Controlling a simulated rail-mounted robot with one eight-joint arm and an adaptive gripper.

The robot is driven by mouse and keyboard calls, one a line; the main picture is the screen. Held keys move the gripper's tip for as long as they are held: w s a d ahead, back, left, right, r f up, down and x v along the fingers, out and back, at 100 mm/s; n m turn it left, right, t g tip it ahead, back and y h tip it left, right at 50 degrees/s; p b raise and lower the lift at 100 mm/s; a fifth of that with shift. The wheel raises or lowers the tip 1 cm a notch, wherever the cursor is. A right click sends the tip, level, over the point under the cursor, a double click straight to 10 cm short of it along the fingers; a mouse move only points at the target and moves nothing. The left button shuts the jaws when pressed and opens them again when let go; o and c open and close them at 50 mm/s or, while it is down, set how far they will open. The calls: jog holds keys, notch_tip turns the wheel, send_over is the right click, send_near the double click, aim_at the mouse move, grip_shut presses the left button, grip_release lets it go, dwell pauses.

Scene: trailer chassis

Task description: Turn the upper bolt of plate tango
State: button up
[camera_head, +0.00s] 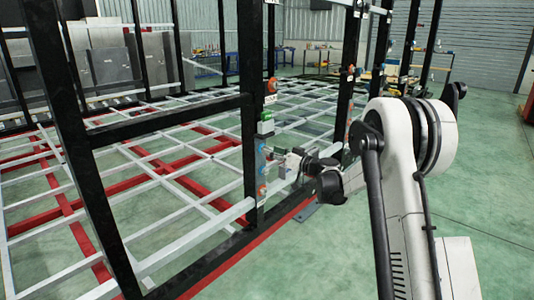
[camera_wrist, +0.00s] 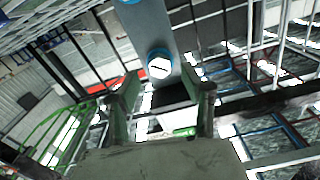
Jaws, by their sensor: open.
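A bolt (camera_wrist: 159,66) with a white face, a dark slot line and a blue ring shows in the wrist view. It sits on a grey plate (camera_wrist: 155,22) and appears between the tips of my gripper (camera_wrist: 160,84). The fingers are apart, one on each side of the bolt in the picture; I cannot tell whether they touch it. In the head view my gripper (camera_head: 288,160) is beside a black post carrying a plate (camera_head: 261,172) with blue and orange fittings. No readable label shows which plate is tango.
An orange fitting (camera_head: 271,85) is higher up. A white and red grid chassis (camera_head: 170,165) spreads to the left. More black posts stand behind. Green floor (camera_head: 490,190) is clear on the right.

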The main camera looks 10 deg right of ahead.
jog(key=shift+x, duration=1.55)
grip_shut()
jog(key=shift+m, duration=0.4)
